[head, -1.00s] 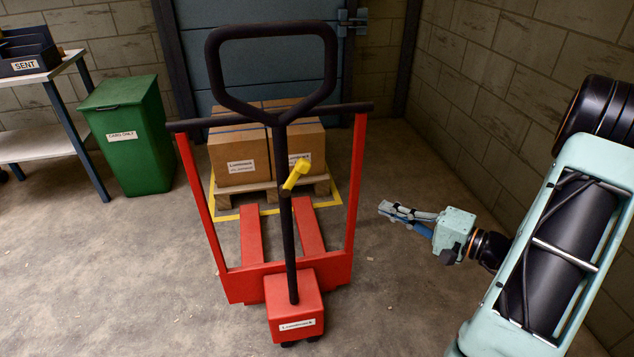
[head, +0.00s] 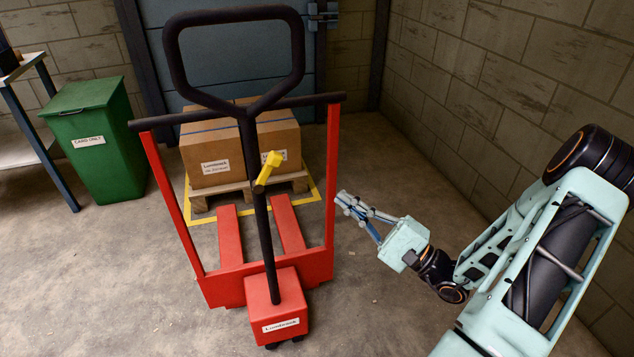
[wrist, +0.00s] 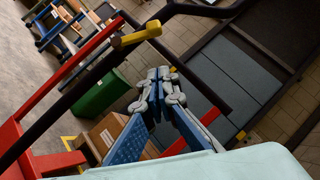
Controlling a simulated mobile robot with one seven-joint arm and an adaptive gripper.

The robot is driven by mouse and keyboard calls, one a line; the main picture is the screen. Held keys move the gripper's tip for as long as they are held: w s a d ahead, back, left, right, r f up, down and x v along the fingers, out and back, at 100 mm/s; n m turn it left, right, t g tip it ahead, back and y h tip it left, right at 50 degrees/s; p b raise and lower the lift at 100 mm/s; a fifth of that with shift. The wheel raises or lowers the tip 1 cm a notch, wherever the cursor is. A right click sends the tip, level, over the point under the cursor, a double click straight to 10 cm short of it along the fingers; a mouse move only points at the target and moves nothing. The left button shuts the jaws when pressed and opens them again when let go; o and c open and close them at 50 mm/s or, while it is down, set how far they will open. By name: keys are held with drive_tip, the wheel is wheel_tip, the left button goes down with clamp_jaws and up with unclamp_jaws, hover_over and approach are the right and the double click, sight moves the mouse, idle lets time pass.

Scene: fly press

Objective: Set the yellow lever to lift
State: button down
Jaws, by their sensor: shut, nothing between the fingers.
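The yellow lever (head: 268,168) sits on the dark handle shaft (head: 262,215) of a red pallet truck (head: 275,295), below the big looped handle. It slants up and to the right in the head view. My gripper (head: 342,198) is to the right of the truck, apart from the lever, with its fingertips pointing left and nothing held. In the wrist view the yellow lever (wrist: 138,36) shows above and left of my gripper (wrist: 157,76), whose fingertips are together. The lever's joint to the shaft is small in view.
Cartons (head: 215,150) stand on a wooden pallet (head: 298,181) behind the truck, inside a yellow floor outline. The truck's red right upright (head: 331,190) is close to my gripper. A green bin (head: 92,150) stands at left. Floor at right is clear.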

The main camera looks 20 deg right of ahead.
sight(266, 172)
drive_tip(key=s+a+b+x, duration=0.1)
drive_tip(key=s+x, duration=0.1)
drive_tip(key=x, duration=1)
drive_tip(key=shift+a+r, duration=0.45)
drive_tip(key=shift+a, duration=0.05)
drive_tip(key=shift+w+r, duration=0.15)
drive_tip(key=shift+r, duration=0.05)
drive_tip(key=shift+a+n+g+p, duration=0.15)
drive_tip(key=shift+n+g+p, duration=0.15)
